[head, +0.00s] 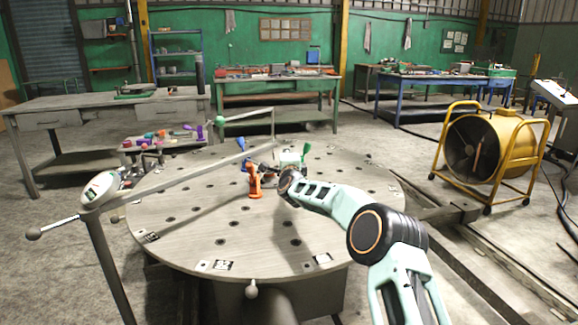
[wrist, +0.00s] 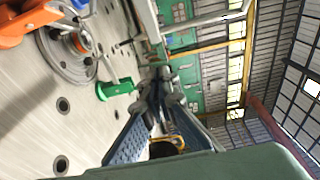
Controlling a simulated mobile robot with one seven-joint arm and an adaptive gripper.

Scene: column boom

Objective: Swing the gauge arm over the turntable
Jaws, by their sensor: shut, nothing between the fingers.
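The gauge arm (head: 190,172) is a long grey bar running from a pale head (head: 100,190) on a post at the left to an upright end piece (head: 272,124). A thin rod runs back left from there to a green knob (head: 219,121). In the head view the bar crosses the left part of the round, holed turntable (head: 225,245); its height above it is unclear. My gripper (wrist: 160,88) is shut and empty in the wrist view, beside a green clamp (wrist: 115,88). In the head view its fingers are hidden behind my wrist.
An orange clamp (head: 254,182) and other clamps surround a hub on the turntable. A ball-ended handle (head: 50,229) sticks out left of the post. A small parts bench (head: 150,160) stands behind left, a yellow fan (head: 480,145) to the right. The turntable's front is clear.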

